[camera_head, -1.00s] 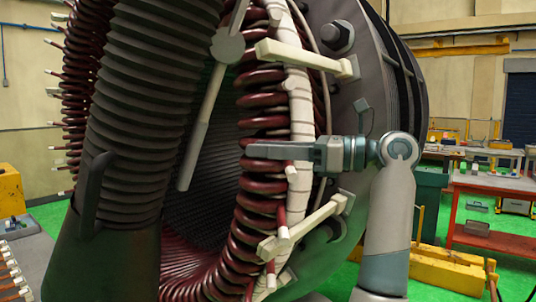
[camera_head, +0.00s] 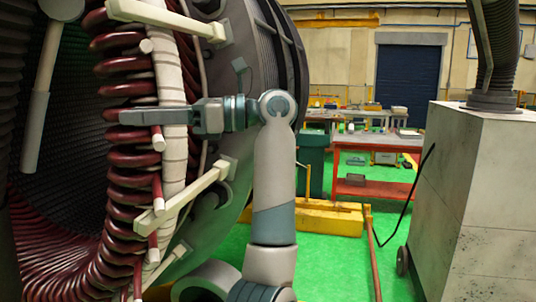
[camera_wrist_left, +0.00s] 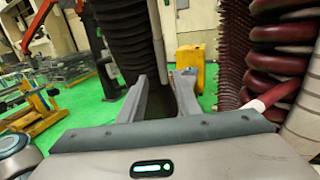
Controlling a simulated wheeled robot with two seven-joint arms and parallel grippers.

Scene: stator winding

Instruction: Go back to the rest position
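The large stator (camera_head: 262,75) fills the left of the head view, with dark red coil ends (camera_head: 128,184) and a white wrapped ring (camera_head: 170,75). My left gripper (camera_head: 122,117) points left, seen side-on, with its fingers in front of the coils. Whether it touches them cannot be told. In the left wrist view my left gripper (camera_wrist_left: 160,84) has two fingers well apart and nothing between them. Coils (camera_wrist_left: 280,60) show close on the right there. My right gripper is not in view.
Pale bars (camera_head: 185,195) stick out from the stator near my left arm. A grey cabinet (camera_head: 470,200) with a dark corrugated hose (camera_head: 495,45) stands at the right. A yellow block (camera_head: 320,218) and red workbench (camera_head: 372,180) are farther back. Green floor (camera_head: 340,262) lies open between.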

